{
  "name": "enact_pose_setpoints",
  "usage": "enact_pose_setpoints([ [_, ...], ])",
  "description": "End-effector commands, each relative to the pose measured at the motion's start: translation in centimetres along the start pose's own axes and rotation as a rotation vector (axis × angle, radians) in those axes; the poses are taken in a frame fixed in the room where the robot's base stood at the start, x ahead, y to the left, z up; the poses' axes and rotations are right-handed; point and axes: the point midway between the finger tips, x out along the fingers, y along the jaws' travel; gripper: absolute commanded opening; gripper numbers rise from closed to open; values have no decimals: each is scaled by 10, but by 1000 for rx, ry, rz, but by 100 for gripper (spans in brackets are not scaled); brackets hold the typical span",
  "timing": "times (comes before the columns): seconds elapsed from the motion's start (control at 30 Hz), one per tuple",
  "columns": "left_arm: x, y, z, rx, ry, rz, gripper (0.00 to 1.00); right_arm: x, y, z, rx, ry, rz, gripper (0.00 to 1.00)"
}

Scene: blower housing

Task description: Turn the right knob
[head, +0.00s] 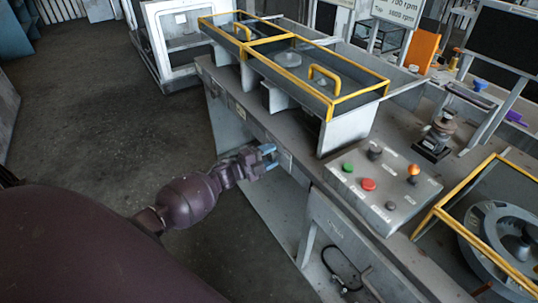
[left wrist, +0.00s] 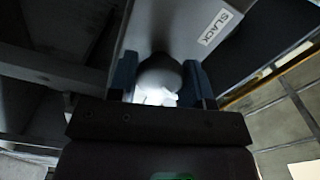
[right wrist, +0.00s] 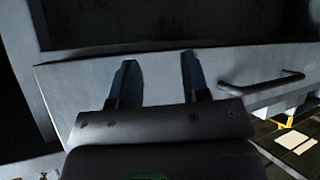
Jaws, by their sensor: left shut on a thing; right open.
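My left gripper (head: 268,158) is at the front face of the workbench in the head view, its blue fingers beside a pale label. In the left wrist view its two fingers are shut on a dark round knob (left wrist: 160,72), one on each side, with a bright patch at its near side. A label reading SLACK (left wrist: 215,26) is on the grey surface beside the knob. The gripper hides the knob in the head view. My right gripper (right wrist: 159,82) is open and empty in the right wrist view, before a grey panel.
A control box (head: 400,200) with green and red buttons and an orange-topped lever sits on the bench. A dark bar handle (right wrist: 262,82) is right of my right gripper. Open floor (head: 100,120) lies left.

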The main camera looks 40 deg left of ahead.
Motion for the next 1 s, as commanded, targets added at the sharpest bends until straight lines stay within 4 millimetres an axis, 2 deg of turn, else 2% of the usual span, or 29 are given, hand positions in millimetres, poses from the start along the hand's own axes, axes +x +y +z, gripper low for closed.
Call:
enact_pose_setpoints([
  [0.3,0,0,0,-35,0,1,22,-3,0,7,2,-17,2,43],
  [0.57,0,0,0,-34,0,1,22,-2,0,6,3,-14,1,43],
  [0.6,0,0,0,-34,0,1,48,-2,0,5,3,-12,1,43],
  [0.73,0,0,0,-33,0,1,68,0,-1,0,3,-2,0,43],
  [0.77,0,0,0,-33,0,1,71,0,-1,-2,3,1,0,43],
  [1.0,0,0,0,-33,0,0,71,2,-1,-7,2,11,-1,43],
])
